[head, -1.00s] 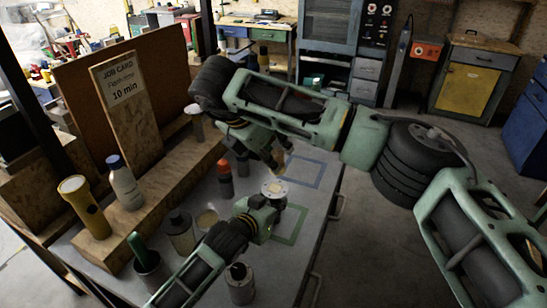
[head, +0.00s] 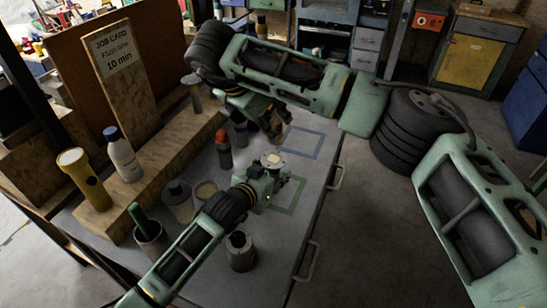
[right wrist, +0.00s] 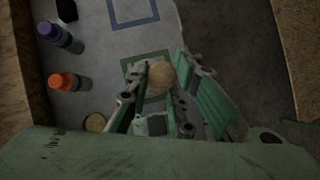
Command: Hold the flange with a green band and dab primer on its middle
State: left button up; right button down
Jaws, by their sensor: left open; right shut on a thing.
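A pale round flange (head: 273,159) shows at the tip of my left gripper (head: 268,175), near the green outlined square on the bench. My left gripper is open; I cannot tell whether its fingers touch the flange. The flange's band is too small to make out. My right gripper (head: 264,112) is above and behind it, shut on a tan, wooden-looking piece (head: 275,127). In the right wrist view that piece is a round tan end (right wrist: 160,77) between the fingers. Its lower end is hidden. A small open jar with beige contents (head: 206,190) stands left of my left gripper.
A red-capped bottle (head: 223,149), a glass jar (head: 179,201), a dark can (head: 240,251) and a can with a green handle (head: 147,236) crowd the bench's left side. A yellow flashlight (head: 84,180) and white bottle (head: 122,155) stand on the wooden ledge. The blue outlined square (head: 302,143) looks clear.

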pick_arm(q)
jog(key=v, duration=1.2)
jog(key=shift+f, duration=0.1)
